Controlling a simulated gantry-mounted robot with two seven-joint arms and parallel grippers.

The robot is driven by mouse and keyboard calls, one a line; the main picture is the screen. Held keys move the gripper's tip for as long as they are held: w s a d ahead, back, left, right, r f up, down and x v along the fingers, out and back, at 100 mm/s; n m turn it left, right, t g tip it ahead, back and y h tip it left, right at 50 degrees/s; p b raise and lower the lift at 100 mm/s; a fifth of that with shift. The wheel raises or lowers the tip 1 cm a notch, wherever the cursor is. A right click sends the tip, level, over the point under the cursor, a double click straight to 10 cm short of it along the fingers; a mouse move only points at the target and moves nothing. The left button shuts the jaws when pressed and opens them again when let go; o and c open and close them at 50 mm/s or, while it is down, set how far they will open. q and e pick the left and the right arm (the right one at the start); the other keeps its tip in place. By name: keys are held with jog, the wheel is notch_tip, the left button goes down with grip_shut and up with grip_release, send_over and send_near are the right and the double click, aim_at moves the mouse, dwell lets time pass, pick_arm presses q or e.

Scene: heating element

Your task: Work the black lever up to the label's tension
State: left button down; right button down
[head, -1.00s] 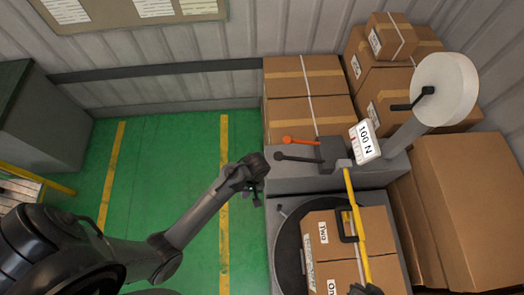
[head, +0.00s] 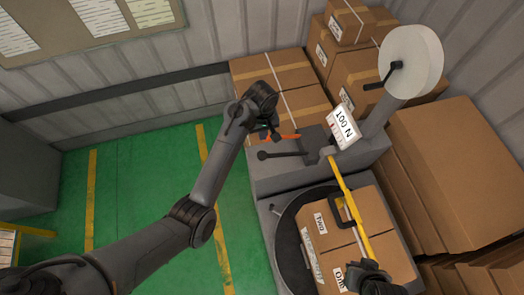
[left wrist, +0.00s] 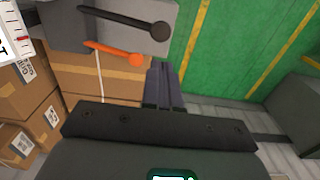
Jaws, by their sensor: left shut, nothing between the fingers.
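The black lever (head: 282,155) sticks out to the left from the grey machine head, roughly level. An orange lever (head: 292,137) lies just behind it. In the left wrist view, the black lever (left wrist: 125,22) and orange lever (left wrist: 115,52) lie up and left of my shut fingers (left wrist: 162,85). My right gripper (head: 375,278) is at the bottom right by the yellow bar; its fingers are unclear.
Taped boxes with a yellow bar (head: 352,212) across them stand on the round turntable (head: 288,240). Stacked cartons (head: 270,75) stand behind the machine, with more (head: 450,150) to the right. A white film roll (head: 412,62) stands above. Green floor (head: 130,190) is clear at left.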

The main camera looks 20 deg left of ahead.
pick_arm(q)
jog(key=shift+f, duration=0.15)
send_near(262, 155)
notch_tip(262, 155, down, 5)
jog(key=shift+f, duration=0.95)
